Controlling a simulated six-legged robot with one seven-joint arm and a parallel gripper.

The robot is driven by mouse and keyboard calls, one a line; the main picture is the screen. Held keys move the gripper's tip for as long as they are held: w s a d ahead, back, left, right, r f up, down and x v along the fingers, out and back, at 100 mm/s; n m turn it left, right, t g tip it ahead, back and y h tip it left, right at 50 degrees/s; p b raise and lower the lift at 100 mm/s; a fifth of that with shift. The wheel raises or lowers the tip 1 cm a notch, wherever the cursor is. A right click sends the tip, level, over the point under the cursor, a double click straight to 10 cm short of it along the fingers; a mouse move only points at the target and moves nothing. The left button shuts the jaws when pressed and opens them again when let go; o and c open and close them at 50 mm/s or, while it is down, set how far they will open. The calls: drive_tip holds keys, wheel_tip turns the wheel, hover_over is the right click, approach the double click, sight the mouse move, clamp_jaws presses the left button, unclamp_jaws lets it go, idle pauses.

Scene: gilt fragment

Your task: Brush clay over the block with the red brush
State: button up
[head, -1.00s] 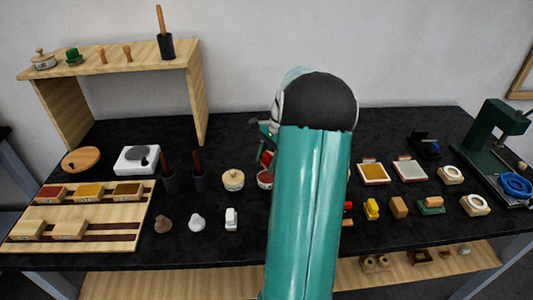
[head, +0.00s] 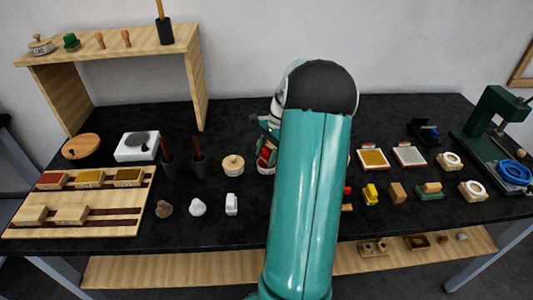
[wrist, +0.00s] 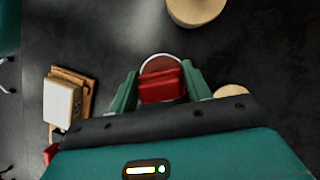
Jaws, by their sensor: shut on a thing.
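My gripper (wrist: 160,88) is shut on the red brush (wrist: 160,86), seen as a red block between its two green fingers in the wrist view. A round pot of dark red clay (wrist: 160,63) with a pale rim lies just beyond the brush. The brush overlaps it in the picture, and I cannot tell whether they touch. A pale block (wrist: 62,104) on a wooden backing is at the left of the wrist view, apart from the gripper. It seems hidden by my arm in the head view. There, the red brush (head: 266,155) shows partly at my arm's left edge.
A lidded jar (head: 233,165) stands left of the clay pot. Brush holders (head: 198,168) and a wooden rack (head: 90,235) are further left. Small blocks, pads (head: 373,159) and a green press (head: 490,130) are on the right.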

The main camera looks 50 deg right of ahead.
sight(267, 150)
drive_tip(key=shift+f, duration=0.65)
idle(1.4)
drive_tip(key=shift+r, duration=3.6)
drive_tip(key=shift+s, duration=0.1)
